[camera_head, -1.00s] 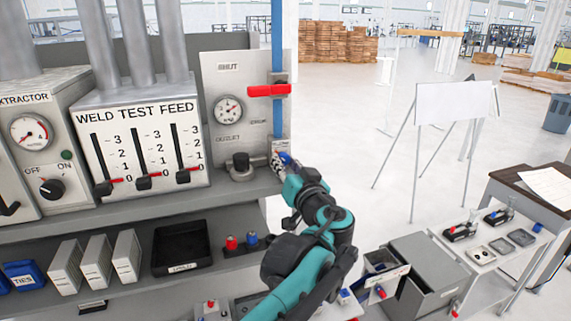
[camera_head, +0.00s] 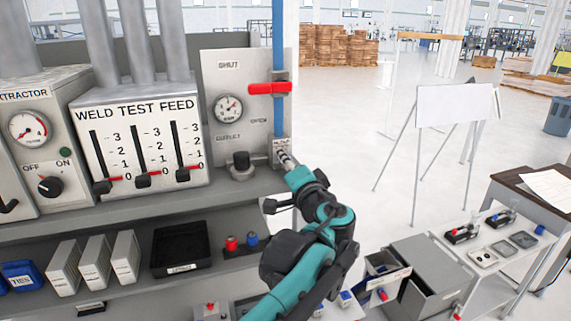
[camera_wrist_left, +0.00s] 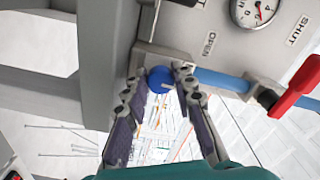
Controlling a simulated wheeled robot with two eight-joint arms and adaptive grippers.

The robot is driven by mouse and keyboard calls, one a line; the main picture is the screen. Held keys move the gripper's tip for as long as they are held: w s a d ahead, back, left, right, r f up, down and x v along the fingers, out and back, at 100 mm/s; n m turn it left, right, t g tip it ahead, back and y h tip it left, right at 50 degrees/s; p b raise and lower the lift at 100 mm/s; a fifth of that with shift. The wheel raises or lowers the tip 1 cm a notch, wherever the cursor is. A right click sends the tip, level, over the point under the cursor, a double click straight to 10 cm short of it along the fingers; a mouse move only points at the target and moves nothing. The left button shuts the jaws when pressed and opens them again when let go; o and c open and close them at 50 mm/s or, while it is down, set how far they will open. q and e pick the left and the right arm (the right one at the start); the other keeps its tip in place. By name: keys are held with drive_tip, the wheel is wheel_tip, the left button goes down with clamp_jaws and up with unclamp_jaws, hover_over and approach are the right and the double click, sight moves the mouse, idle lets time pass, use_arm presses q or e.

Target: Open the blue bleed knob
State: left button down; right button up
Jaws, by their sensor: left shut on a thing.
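The blue bleed knob (camera_wrist_left: 159,79) sits at the lower end of the blue pipe, beside the outlet panel. In the left wrist view it is between my fingertips. My left gripper (camera_wrist_left: 156,82) is shut on it, with a finger on each side. In the head view, my left gripper (camera_head: 284,157) reaches up to the small labelled block under the pipe, and it hides the knob. My right gripper is not in view.
A red lever (camera_head: 269,89) lies across the blue pipe (camera_head: 278,45) just above. The gauge panel (camera_head: 211,75) and a dark outlet knob (camera_head: 240,160) are close on the left. A shelf (camera_head: 215,184) runs below.

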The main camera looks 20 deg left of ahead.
use_arm(q)
drive_tip(key=m, duration=0.4)
drive_tip(key=shift+m, duration=0.3)
drive_tip(key=shift+r+m+b, duration=0.1)
drive_tip(key=shift+m+b, duration=0.25)
drive_tip(key=shift+m, duration=1.45)
drive_tip(key=c, duration=1.2)
unclamp_jaws()
drive_tip(key=v, duration=1.2)
